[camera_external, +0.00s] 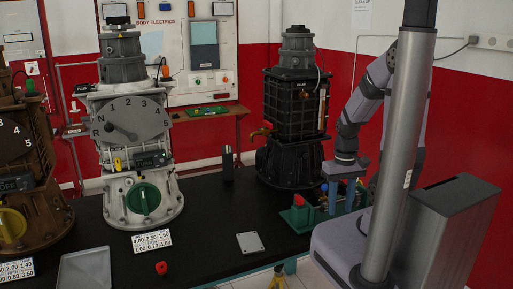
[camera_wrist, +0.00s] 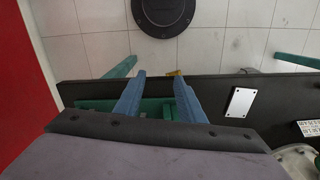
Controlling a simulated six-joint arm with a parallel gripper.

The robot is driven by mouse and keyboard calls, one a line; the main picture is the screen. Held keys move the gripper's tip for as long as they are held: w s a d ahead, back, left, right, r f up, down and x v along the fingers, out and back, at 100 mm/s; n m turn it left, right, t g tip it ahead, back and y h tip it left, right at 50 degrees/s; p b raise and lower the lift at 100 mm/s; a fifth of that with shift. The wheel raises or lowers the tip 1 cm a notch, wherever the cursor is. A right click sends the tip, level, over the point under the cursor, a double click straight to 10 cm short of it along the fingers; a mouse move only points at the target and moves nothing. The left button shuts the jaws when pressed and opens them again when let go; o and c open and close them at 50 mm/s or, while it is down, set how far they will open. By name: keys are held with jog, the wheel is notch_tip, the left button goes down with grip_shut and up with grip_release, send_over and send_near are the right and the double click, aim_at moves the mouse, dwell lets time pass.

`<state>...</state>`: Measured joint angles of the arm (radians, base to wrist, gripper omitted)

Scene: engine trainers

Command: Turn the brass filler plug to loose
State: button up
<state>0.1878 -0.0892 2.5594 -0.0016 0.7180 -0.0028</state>
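A brass-coloured fitting (camera_external: 262,133) sticks out on the left side of the black engine trainer (camera_external: 292,105), low on its body. I cannot tell whether this is the filler plug, or how tight it is. My gripper (camera_external: 342,195) is to the right of the black trainer, apart from the brass fitting and pointing down over a green fixture (camera_external: 300,215). In the wrist view, my gripper's two blue fingers (camera_wrist: 158,75) are spread apart with nothing seen held between them. The brass fitting is not recognisable in the wrist view.
A white trainer (camera_external: 140,130) with a gear dial and a brown trainer (camera_external: 25,170) stand at the left. A dark cylinder (camera_external: 228,163), a pale plate (camera_external: 250,243), a red knob (camera_external: 161,268) and a grey tray (camera_external: 85,272) are on the black bench (camera_external: 205,230).

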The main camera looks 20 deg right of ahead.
aim_at(307, 95)
jog(key=w+d+m+t+h+p, duration=0.1)
jog(key=w+d+m+p, duration=0.1)
jog(key=d, duration=0.8)
jog(key=w+d+r+n+t+h, duration=0.1)
jog(key=w+d+r+t, duration=0.2)
jog(key=w, duration=0.3)
jog(key=w+d+r+n+t+h, duration=0.1)
jog(key=w+d+r+t, duration=0.15)
jog(key=w, duration=0.45)
jog(key=w+a+r+n+t+y, duration=0.1)
jog(key=w+a+r+t+y, duration=0.15)
jog(key=w+r+t, duration=0.55)
jog(key=w+a+r+n+t+y, duration=0.1)
jog(key=w+a+r+t, duration=0.3)
jog(key=r, duration=0.8)
jog(key=shift+h, duration=0.25)
jog(key=shift+w+p, duration=1.55)
jog(key=shift+w, duration=2.15)
jog(key=shift+c, duration=0.6)
grip_shut()
